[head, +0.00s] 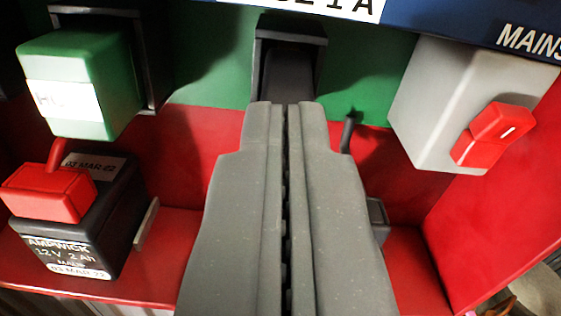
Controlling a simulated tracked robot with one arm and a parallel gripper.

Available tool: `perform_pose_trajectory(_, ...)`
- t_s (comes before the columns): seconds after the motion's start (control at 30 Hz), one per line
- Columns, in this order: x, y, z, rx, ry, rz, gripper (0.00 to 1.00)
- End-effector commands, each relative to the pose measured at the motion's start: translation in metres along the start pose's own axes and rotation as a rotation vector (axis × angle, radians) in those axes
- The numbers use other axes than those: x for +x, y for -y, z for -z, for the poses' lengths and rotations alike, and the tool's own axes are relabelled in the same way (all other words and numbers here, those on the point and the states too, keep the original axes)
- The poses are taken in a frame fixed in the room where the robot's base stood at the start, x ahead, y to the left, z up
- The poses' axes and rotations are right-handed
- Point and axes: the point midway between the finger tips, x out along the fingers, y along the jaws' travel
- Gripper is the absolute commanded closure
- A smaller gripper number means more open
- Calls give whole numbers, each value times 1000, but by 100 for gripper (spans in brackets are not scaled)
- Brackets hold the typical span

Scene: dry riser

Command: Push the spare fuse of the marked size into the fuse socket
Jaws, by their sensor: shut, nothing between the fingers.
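My gripper (286,106) is in the middle of the head view with its two grey fingers shut together and nothing between them. The fingertips point up at a black housing (316,38) on the green back panel, below a white label (340,6) whose visible end reads "1 A". This looks like the fuse socket. A dark grey piece is inside the housing, partly hidden by the fingertips; I cannot tell whether it is a fuse. I cannot tell whether the fingertips touch it. No loose spare fuse can be made out.
At left are a green block (80,85) and a black battery (110,205) with a red connector (47,192). At right is a grey box (435,95) with a red switch (493,134). A thin dark peg (348,132) and dark box (377,212) sit close right of my gripper.

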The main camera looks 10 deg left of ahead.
Motion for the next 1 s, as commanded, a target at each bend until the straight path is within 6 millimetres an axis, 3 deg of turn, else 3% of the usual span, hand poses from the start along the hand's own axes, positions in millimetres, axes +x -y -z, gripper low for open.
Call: perform_pose_trajectory(1.0, 15, -1, -1, 0, 2, -2, 100)
